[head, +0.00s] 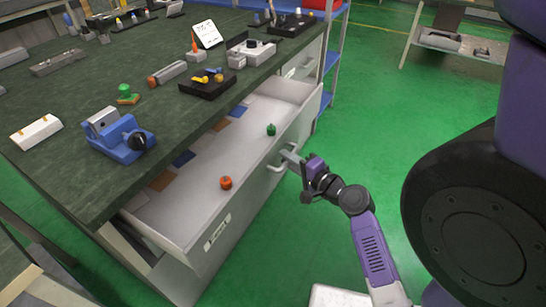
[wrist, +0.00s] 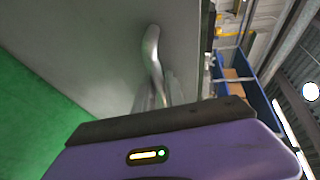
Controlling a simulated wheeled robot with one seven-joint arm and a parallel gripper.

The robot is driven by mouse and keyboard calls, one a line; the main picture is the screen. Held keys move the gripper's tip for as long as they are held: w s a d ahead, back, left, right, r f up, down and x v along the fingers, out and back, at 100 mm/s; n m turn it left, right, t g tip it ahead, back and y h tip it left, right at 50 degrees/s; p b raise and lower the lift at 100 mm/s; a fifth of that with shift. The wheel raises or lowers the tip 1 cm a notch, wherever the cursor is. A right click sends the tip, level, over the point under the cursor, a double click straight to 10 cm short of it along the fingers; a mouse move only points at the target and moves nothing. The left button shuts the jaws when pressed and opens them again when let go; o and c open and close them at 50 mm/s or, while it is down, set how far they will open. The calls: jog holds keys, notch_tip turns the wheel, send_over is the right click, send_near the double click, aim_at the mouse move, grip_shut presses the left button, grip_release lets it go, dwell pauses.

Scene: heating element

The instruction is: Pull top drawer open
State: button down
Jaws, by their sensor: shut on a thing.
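The top drawer (head: 215,235) of the workbench is pulled out, its white inside in full view. It holds a red-orange object (head: 226,182) and a green object (head: 271,129), plus several coloured flat pieces along its back side. My gripper (head: 297,163) is at the drawer's front face, shut on the metal handle (head: 277,168). In the wrist view the silver handle (wrist: 152,55) stands out from the grey front and runs down to the jaws, whose tips are mostly hidden.
The dark green bench top (head: 75,90) carries a blue vise (head: 122,138), a black tray (head: 207,84) and several tools. A second drawer front (head: 300,62) sits farther along. A blue shelf rack (head: 333,60) stands behind. Green floor to the right is clear.

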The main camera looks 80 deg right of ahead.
jog(key=shift+s+a, duration=0.15)
jog(key=shift+s, duration=0.4)
jog(key=shift+s+a, duration=0.15)
jog(key=shift+s, duration=0.35)
jog(key=c, duration=1.4)
grip_release()
jog(key=b+v, duration=0.1)
jog(key=v, duration=0.6)
jog(key=shift+s+a, duration=0.25)
jog(key=shift+r, duration=0.1)
